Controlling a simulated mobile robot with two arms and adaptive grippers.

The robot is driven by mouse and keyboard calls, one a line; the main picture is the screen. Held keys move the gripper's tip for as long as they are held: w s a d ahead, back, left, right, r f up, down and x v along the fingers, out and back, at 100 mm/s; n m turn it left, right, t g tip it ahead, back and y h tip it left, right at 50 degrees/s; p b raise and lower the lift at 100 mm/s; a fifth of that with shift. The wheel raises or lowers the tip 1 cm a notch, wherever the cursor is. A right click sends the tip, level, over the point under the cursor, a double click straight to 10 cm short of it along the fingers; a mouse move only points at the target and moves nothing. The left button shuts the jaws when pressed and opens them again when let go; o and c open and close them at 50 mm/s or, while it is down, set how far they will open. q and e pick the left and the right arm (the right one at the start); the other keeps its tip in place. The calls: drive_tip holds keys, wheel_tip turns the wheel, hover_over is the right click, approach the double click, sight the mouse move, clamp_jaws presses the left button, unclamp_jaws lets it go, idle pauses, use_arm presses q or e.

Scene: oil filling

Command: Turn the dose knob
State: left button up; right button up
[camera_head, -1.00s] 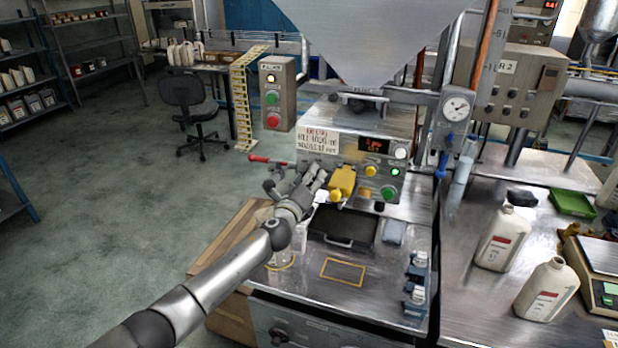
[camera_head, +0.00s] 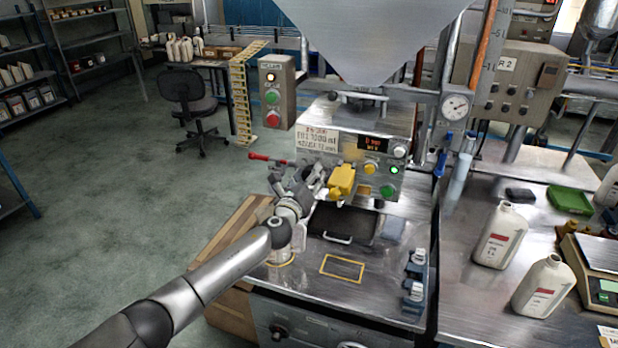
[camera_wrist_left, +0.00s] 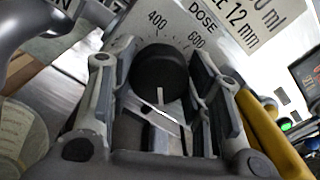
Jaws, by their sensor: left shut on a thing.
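The dose knob (camera_wrist_left: 160,72) is black and round, on a pale panel marked DOSE, with 400 and 600 readable around it. My left gripper (camera_head: 318,176) is at the front of the filling machine (camera_head: 355,145), left of the yellow part (camera_head: 342,181). In the left wrist view its two fingers stand on either side of the knob, shut on it. A pale line shows on the knob's lower side. In the head view the gripper hides the knob. My right gripper is not in view.
A red-handled lever (camera_head: 268,157) sticks out left of the gripper. A clear vessel (camera_head: 282,250) stands below my wrist. A yellow-outlined rectangle (camera_head: 342,267) marks the bare machine deck. Blue-and-white parts (camera_head: 415,275) stand at the right, and white bottles (camera_head: 499,236) on the right bench.

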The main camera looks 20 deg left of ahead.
use_arm(q)
drive_tip(key=shift+f, duration=0.1)
drive_tip(key=o, duration=1)
drive_tip(key=shift+s, duration=0.1)
drive_tip(key=s, duration=1.2)
drive_tip(key=shift+a, duration=0.2)
drive_tip(key=shift+w, duration=0.1)
